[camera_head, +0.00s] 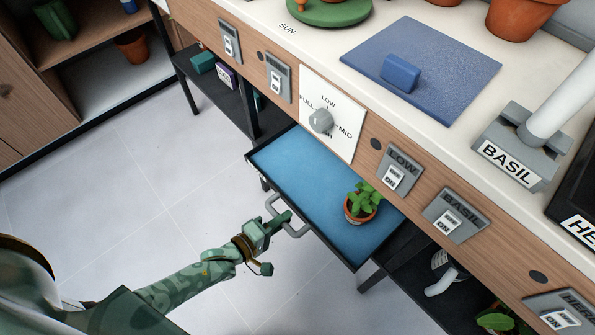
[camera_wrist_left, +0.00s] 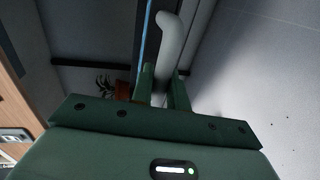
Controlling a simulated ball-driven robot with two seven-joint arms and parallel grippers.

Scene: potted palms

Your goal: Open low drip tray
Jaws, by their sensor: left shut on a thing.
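The low drip tray (camera_head: 299,173) is a blue-lined drawer with dark edges, pulled out from under the wooden counter front. A grey bar handle (camera_head: 295,232) sticks out from its front. My left gripper (camera_head: 285,217) is shut on this handle; the handle also shows pale grey between the fingers in the left wrist view (camera_wrist_left: 171,60). The left fingers (camera_wrist_left: 163,88) stand on both sides of the handle there. A small potted plant (camera_head: 361,204) stands in the tray toward its right end. My right gripper is not in view.
The counter front above carries a dial plate (camera_head: 333,113) and several switches, one marked LOW (camera_head: 398,170). A blue mat (camera_head: 435,78) with a blue block lies on the countertop. Dark shelves sit below the counter at both sides. The tiled floor (camera_head: 130,190) left of the tray is clear.

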